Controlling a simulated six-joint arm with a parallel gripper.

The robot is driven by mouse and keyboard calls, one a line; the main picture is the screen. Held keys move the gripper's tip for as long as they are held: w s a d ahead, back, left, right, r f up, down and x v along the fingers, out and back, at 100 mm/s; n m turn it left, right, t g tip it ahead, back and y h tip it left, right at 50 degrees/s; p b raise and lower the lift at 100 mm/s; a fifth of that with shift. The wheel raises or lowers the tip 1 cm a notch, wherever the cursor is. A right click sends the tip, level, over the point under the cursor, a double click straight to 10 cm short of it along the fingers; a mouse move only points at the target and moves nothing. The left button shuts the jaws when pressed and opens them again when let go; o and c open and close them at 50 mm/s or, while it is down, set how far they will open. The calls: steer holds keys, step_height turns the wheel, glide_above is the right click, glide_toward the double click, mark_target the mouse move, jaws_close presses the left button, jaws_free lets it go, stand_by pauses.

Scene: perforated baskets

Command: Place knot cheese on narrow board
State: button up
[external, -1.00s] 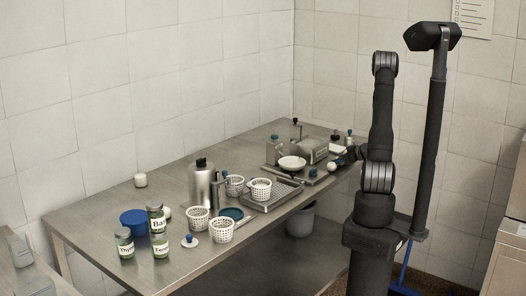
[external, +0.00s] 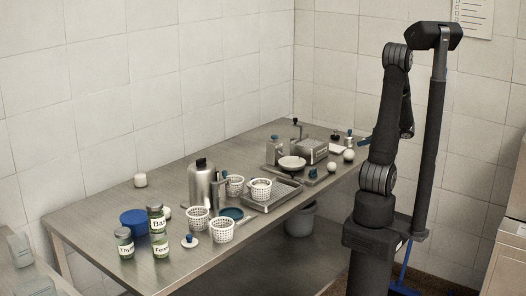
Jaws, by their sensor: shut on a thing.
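My gripper (external: 364,141) is at the right end of the steel table, beside my forearm, and shows only as a small dark blue shape. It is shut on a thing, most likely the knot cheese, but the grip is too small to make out. A white round piece (external: 349,155) shows just below and left of the gripper; I cannot tell whether it touches. Another white round piece (external: 332,167) lies on the table near the front edge. A small pale board (external: 336,149) lies behind them; I cannot tell whether it is the narrow board.
A white bowl (external: 291,163) stands near a steel box (external: 312,150) with small bottles around. White perforated baskets (external: 222,231), a steel tray (external: 272,197), a flask (external: 202,185), a blue bowl (external: 133,222) and green-labelled jars (external: 157,220) crowd the front. The table's back left is mostly clear.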

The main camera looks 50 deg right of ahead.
steer(key=shift+d+r, duration=0.15)
steer(key=shift+d, duration=0.25)
steer(key=w+d+r+n+y, duration=0.1)
steer(key=w+d+n+y, duration=0.1)
steer(key=w+d, duration=1.15)
steer(key=x, duration=0.4)
steer(key=a+x, duration=0.1)
steer(key=x, duration=0.8)
steer(key=shift+a+f, duration=0.15)
steer(key=shift+f, duration=0.1)
steer(key=shift+w+f, duration=0.1)
steer(key=shift+f, duration=1.9)
steer(key=shift+f, duration=0.2)
